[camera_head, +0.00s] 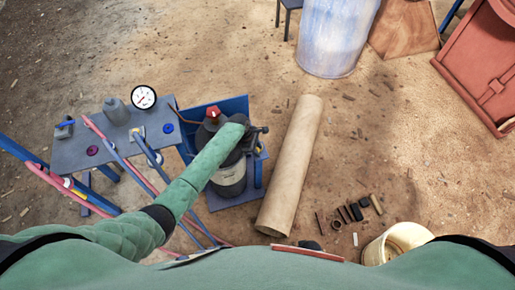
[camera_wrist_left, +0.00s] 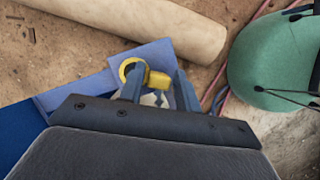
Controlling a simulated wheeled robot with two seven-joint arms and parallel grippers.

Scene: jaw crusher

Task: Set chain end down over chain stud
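In the left wrist view, a yellow piece made of a ring and a short block, which I take for the chain end (camera_wrist_left: 158,80), sits between the two fingertips of my left gripper (camera_wrist_left: 160,84). The block fills the gap between the fingers, which look shut on it. The ring lies beside and partly behind the left finger. A small blue-grey pointed part shows just below the block; I cannot tell if it is the chain stud. In the head view, my left gripper (camera_head: 258,140) is over the right side of the blue rack, partly behind my forearm. My right gripper is out of view.
Small loose parts and a cream bucket (camera_head: 398,243) are at lower right.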

